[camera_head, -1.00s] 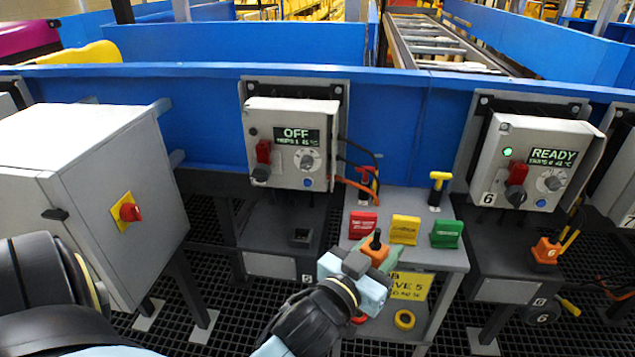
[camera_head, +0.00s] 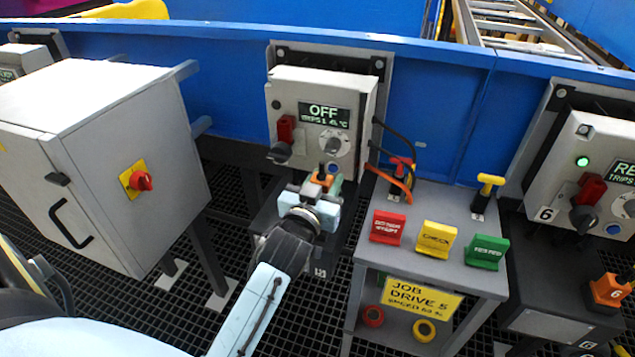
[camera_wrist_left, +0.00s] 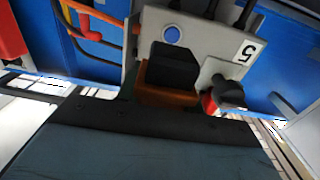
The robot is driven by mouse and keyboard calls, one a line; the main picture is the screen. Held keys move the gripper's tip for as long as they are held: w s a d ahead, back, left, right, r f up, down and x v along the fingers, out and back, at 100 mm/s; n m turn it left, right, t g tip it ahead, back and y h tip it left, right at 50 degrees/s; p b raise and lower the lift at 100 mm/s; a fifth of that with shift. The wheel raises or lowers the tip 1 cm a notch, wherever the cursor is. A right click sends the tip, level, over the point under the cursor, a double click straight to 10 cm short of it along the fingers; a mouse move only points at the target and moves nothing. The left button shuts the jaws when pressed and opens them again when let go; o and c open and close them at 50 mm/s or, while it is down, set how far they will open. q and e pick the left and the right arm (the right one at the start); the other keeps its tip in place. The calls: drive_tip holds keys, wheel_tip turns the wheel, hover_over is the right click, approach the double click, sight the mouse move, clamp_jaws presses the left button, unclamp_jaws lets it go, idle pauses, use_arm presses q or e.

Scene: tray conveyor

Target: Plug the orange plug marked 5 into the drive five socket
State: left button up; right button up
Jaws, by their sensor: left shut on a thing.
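My left gripper (camera_head: 316,192) is shut on the orange plug (camera_head: 323,179), which has a dark top. The plug also shows in the left wrist view (camera_wrist_left: 165,96); I cannot read its mark. The gripper holds it in front of and just below the grey drive box (camera_head: 318,118) reading OFF. That box bears a 5 in the wrist view (camera_wrist_left: 247,52). The drive five socket is hidden behind my gripper and arm in the head view, so I cannot tell the gap between plug and socket. My right gripper is not in view.
A grey stand (camera_head: 455,215) with red, yellow and green tags and a yellow JOB DRIVE 5 sign (camera_head: 420,300) is to the right. An orange plug marked 6 (camera_head: 607,291) sits at the far right. A grey cabinet (camera_head: 85,150) stands left.

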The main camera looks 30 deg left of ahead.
use_arm(q)
drive_tip(key=shift+w+a+f+n+y, duration=0.25)
drive_tip(key=shift+w+a+n+y, duration=0.05)
drive_tip(key=shift+a, duration=0.3)
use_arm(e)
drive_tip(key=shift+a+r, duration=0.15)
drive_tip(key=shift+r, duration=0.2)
use_arm(q)
drive_tip(key=shift+p, duration=0.35)
drive_tip(key=shift+f, duration=0.25)
wheel_tip(320, 180, down, 3)
drive_tip(key=b, duration=0.2)
drive_tip(key=shift+f+b, duration=0.2)
drive_tip(key=shift+b, duration=0.15)
drive_tip(key=shift+f+b, duration=0.6)
drive_tip(key=shift+f, duration=0.35)
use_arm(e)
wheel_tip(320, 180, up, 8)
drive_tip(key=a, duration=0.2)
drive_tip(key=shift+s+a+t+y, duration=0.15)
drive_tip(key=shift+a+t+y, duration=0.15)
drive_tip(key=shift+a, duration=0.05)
